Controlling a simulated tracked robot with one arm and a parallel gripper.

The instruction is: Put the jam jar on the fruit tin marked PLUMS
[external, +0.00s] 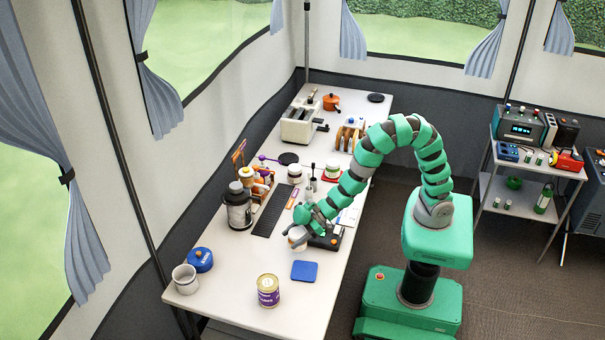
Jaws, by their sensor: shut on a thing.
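My gripper (299,229) is at the middle of the table, shut on a small pale jar (296,243) that I take to be the jam jar. The gripper partly covers it, and its label cannot be read. A fruit tin (268,291) with a purple label and a pale gold top stands upright near the front of the table, below my gripper in the picture and apart from it. The words on its label are too small to read surely. The top of the tin is bare.
A blue mat (304,271) lies right of the tin. A blue tin (200,260) and a pale mug (186,279) stand at the left front. The table between the mug and the purple tin is clear.

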